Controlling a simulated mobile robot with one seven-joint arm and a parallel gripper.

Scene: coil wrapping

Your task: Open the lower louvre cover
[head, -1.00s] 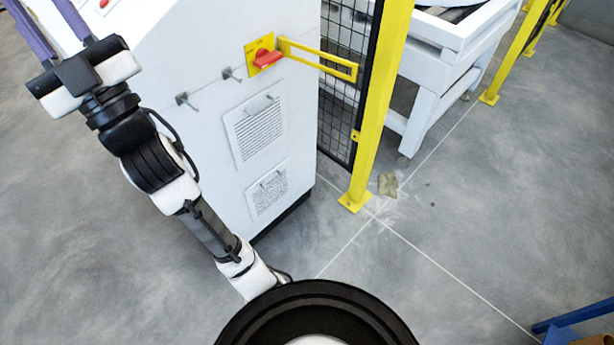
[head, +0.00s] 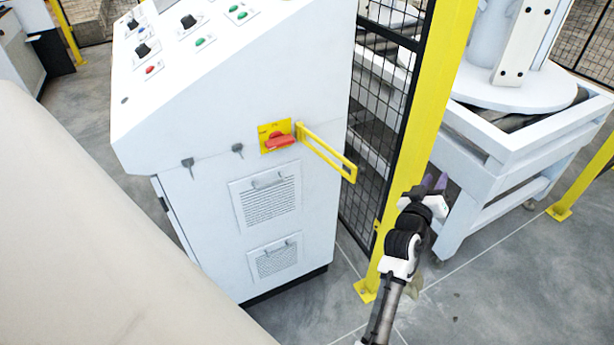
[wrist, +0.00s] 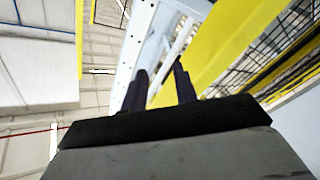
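The lower louvre cover (head: 274,264) is a small white slatted panel low on the side of the white control cabinet (head: 215,265). It has a thin handle (head: 272,247) along its top and looks shut, flush with the cabinet side. My gripper (head: 433,183) is up to the right of the cabinet, in front of the yellow post in the head view and well apart from the cover. In the wrist view its two dark fingers (wrist: 160,72) are spread with a gap, and nothing is between them. The cover does not show in the wrist view.
An upper louvre cover (head: 268,203) sits above the lower one. A red switch on a yellow plate (head: 277,138) and a yellow bracket (head: 328,153) stick out above. The yellow post (head: 432,110) and mesh fence (head: 382,110) stand right of the cabinet. Floor (head: 480,300) at right is clear.

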